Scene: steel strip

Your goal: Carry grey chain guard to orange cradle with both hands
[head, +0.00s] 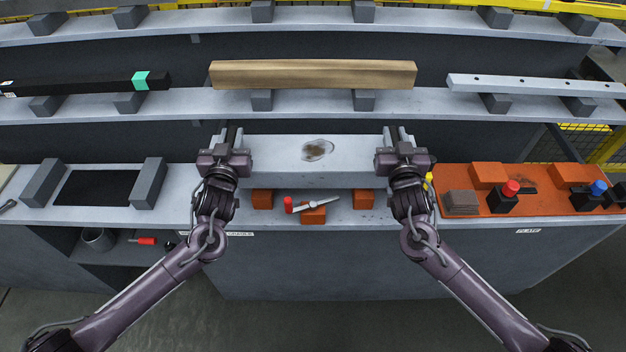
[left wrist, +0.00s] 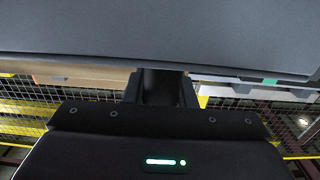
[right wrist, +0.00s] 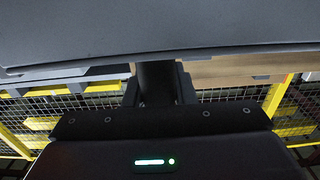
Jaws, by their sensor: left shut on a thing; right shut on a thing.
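The grey chain guard (head: 270,160) is a long pale grey box-like piece with a dark smudged patch on its top. It lies level across the middle of the head view. My left gripper (head: 231,138) is shut on its left end and my right gripper (head: 397,138) is shut on its right end. The guard's grey side fills the top of the left wrist view (left wrist: 150,35) and of the right wrist view (right wrist: 150,28).
A red-handled tool (head: 310,204) lies by the front orange block. Dark grey blocks (head: 148,183) flank a black mat (head: 95,188) at left. An orange plate (head: 470,208) with buttons is at right. A wooden beam (head: 310,75) rests on the shelf behind.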

